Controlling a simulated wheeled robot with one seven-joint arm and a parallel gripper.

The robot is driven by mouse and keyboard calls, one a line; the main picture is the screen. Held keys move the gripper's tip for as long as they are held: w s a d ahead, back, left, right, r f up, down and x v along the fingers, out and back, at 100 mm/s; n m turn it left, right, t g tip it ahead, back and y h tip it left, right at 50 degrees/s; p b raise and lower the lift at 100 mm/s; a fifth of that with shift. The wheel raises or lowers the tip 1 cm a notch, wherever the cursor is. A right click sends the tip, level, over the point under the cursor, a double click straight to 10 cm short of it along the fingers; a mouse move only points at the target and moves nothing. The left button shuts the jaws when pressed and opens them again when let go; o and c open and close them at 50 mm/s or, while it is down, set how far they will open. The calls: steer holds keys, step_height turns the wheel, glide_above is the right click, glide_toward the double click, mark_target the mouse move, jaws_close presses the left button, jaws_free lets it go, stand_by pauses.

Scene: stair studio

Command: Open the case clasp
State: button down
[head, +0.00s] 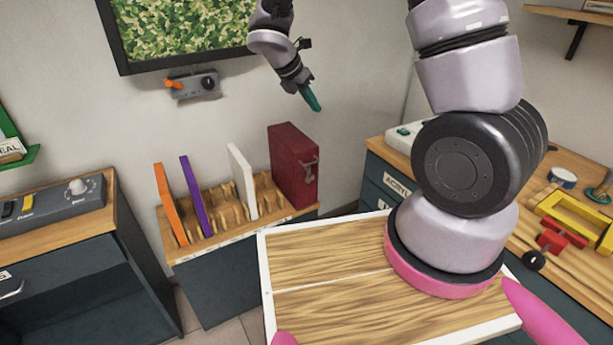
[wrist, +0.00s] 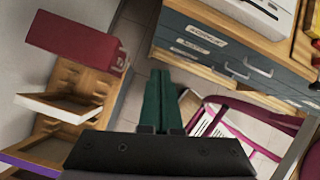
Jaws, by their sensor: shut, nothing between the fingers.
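The dark red case (head: 287,165) stands upright at the right end of a wooden slotted rack. Its metal clasp (head: 310,168) is on the narrow side facing right and front; it looks closed, but is too small to be sure. In the wrist view the case (wrist: 72,38) is at the upper left, with the clasp (wrist: 121,60) at its right end. My gripper (head: 317,107), with green fingers, is shut and empty. In the head view it appears above and slightly right of the case, apart from it. The fingers (wrist: 160,74) also show in the wrist view, right of the case.
The wooden rack (head: 240,222) also holds white (head: 243,180), purple (head: 196,195) and orange (head: 170,203) panels. A drawer cabinet (head: 378,180) with a cluttered top stands to the right. A wall device (head: 194,86) hangs behind. The air around the case's clasp side looks clear.

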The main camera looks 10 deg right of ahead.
mark_target(311, 177)
steer(key=w+a+f+n+t, duration=0.1)
steer(key=a+f+n, duration=0.3)
steer(key=f+n, duration=0.4)
steer(key=w+a+f+n+t+h, duration=0.1)
steer(key=a+f+n+t, duration=0.1)
steer(key=a+f+n, duration=0.2)
step_height(311, 177, down, 9)
steer(key=n, duration=0.3)
steer(key=shift+a+r+n+h, duration=0.2)
steer(key=shift+n+h, duration=0.1)
steer(key=shift+n, duration=0.1)
steer(key=x, duration=1.4)
steer(key=shift+f, duration=0.1)
